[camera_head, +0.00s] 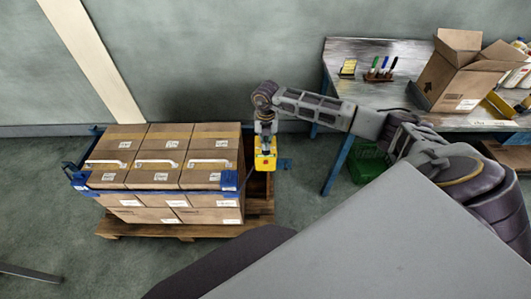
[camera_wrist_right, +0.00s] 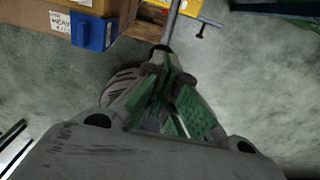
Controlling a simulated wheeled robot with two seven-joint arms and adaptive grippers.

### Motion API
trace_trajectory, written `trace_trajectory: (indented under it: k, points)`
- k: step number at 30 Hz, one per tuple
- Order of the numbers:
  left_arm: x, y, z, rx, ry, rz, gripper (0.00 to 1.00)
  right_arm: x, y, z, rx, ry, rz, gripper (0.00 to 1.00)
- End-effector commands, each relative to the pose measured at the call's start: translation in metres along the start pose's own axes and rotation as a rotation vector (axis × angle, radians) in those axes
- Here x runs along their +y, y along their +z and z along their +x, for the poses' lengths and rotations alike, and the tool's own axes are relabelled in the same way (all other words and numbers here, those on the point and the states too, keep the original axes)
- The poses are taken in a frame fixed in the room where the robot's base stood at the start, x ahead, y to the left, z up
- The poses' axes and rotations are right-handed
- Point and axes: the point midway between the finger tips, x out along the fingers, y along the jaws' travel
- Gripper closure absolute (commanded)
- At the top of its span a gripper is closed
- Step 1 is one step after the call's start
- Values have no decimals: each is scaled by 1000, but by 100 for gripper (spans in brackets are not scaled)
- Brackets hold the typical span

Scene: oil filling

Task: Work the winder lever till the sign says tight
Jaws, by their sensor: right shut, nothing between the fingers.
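The yellow winder (camera_head: 265,161) with a small red mark is at the right side of the strapped box stack. No sign wording is readable. My right gripper (camera_head: 266,130) is just above the winder in the head view, pointing down. In the right wrist view my right gripper (camera_wrist_right: 165,62) is shut and empty. A grey bar (camera_wrist_right: 173,22), which looks like the winder lever, runs down from the top edge to a dark end close to the fingertips; whether they touch I cannot tell. Part of the yellow winder (camera_wrist_right: 190,7) shows behind it. My left gripper is out of view.
Cartons (camera_head: 160,160) with blue corner pieces (camera_head: 228,181) stand on a wooden pallet (camera_head: 180,230). A table (camera_head: 390,94) at the right bears pens and an open carton (camera_head: 458,75). A green crate (camera_head: 367,165) is under it. The floor left of the pallet is mostly clear.

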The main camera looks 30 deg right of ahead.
Motion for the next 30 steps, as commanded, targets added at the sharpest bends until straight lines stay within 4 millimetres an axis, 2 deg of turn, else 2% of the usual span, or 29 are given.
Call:
trace_trajectory:
  k: [4, 12, 30]
  points:
    - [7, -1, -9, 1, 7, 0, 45, 0, 2, -15, -1, 0, 0, 100]
    - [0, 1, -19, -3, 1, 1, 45, 0, 5, -34, -2, 0, 0, 100]
    - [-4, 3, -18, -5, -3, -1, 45, 0, 5, -33, -1, 0, 0, 100]
